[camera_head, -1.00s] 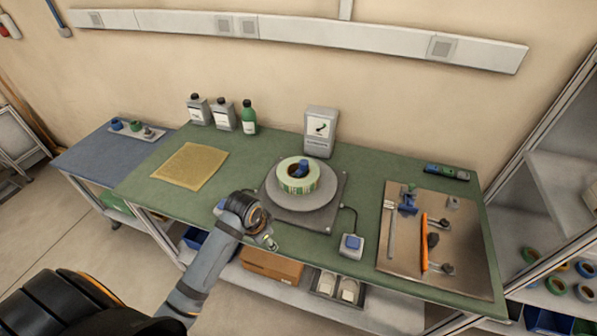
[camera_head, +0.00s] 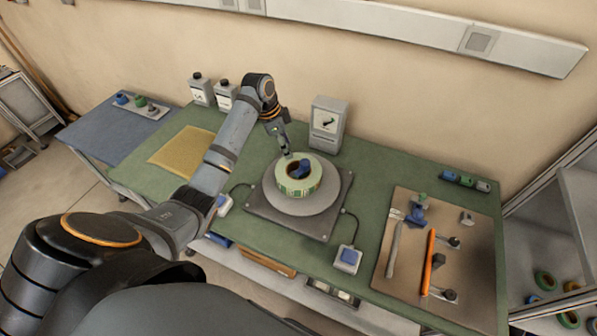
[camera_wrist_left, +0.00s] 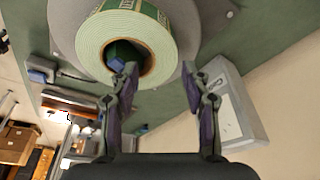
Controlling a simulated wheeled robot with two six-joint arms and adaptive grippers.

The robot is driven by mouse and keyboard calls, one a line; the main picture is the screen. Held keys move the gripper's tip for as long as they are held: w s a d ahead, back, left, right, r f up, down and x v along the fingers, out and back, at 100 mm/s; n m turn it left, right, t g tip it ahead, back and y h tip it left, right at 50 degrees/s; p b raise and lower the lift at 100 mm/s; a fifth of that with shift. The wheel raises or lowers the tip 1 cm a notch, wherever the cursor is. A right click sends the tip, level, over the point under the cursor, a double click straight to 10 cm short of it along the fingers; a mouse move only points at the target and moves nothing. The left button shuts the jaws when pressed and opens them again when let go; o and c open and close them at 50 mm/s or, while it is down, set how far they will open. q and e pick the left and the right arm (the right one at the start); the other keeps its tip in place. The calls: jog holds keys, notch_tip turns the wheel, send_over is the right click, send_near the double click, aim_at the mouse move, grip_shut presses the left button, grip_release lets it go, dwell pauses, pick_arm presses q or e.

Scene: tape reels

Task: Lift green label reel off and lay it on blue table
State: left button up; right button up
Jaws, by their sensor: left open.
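The reel (camera_head: 286,184) is a pale tape ring with a green printed label on its side. It lies flat on a round grey plate (camera_head: 312,205), around a blue hub (camera_head: 304,168). My left gripper (camera_head: 287,152) is open at the reel's back-left rim. In the left wrist view the reel (camera_wrist_left: 95,40) is close, with one fingertip over its hole and the other outside its rim, the gripper (camera_wrist_left: 159,68) spanning the ring wall. I cannot tell whether they touch. The blue table (camera_head: 95,137) is at the far left. My right gripper is not in view.
A grey box with a dial (camera_head: 328,125) stands behind the plate. Bottles (camera_head: 201,92) stand behind my left arm. A yellow mat (camera_head: 181,150) lies left, a tool board (camera_head: 400,270) right. The blue table holds a small tray (camera_head: 140,107); its front is clear.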

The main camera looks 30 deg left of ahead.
aim_at(295, 157)
pick_arm(q)
jog(key=shift+w+d+f, duration=0.2)
jog(key=shift+f, duration=0.45)
jog(key=shift+w+f, duration=0.4)
jog(key=shift+f, duration=0.15)
jog(key=shift+w+d+f+p, duration=0.2)
jog(key=shift+f+p, duration=0.2)
jog(key=shift+f, duration=0.05)
jog(key=shift+w+d+f+p, duration=0.2)
jog(key=shift+f+p, duration=0.2)
jog(key=shift+f, duration=0.05)
jog(key=shift+s+p+x, duration=0.2)
jog(key=shift+p+x, duration=0.15)
jog(key=shift+x, duration=0.9)
jog(key=shift+w+d+f, duration=0.25)
jog(key=shift+f, duration=0.3)
jog(key=c, duration=0.6)
grip_shut()
jog(key=shift+r, duration=0.1)
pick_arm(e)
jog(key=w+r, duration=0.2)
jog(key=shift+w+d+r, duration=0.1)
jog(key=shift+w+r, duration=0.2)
